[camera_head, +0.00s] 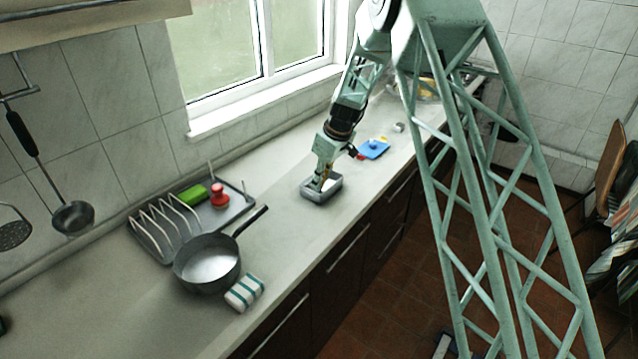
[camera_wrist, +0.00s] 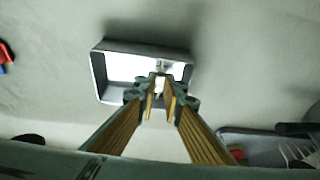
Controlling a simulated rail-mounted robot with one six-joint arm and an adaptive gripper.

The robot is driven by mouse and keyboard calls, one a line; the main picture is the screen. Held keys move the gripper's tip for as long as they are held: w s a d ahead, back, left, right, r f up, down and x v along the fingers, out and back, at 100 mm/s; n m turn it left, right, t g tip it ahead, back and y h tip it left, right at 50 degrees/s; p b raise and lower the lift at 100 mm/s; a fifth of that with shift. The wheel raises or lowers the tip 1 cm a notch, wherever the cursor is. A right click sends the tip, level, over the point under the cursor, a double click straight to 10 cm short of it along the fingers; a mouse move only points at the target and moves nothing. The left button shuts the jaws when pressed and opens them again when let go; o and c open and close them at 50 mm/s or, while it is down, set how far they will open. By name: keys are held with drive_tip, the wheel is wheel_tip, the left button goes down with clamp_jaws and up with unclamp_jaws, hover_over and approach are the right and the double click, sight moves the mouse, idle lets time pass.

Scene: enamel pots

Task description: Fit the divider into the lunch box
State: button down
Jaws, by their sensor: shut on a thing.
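The lunch box (camera_head: 331,193) is a small open grey metal box on the counter. It also shows in the wrist view (camera_wrist: 98,76), with a bright inside. My gripper (camera_head: 319,184) points down over the box, with its fingertips at the opening. In the wrist view my gripper (camera_wrist: 161,100) reaches over the box's near side, its fingers close together on a thin pale piece, the divider (camera_wrist: 160,82). Most of the divider is hidden by the fingers. I cannot tell how deep it sits or whether it touches the box walls.
A blue lid (camera_head: 374,149) lies behind the box to the right, with a small grey block (camera_head: 398,127) beyond. A dish rack (camera_head: 165,232), a saucepan (camera_head: 207,263) and a striped cloth (camera_head: 244,293) are to the left. The counter around the box is clear.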

drive_tip(key=c, duration=2.7)
unclamp_jaws()
drive_tip(key=shift+r, duration=0.15)
drive_tip(key=shift+v, duration=5.9)
drive_tip(key=shift+d, duration=0.1)
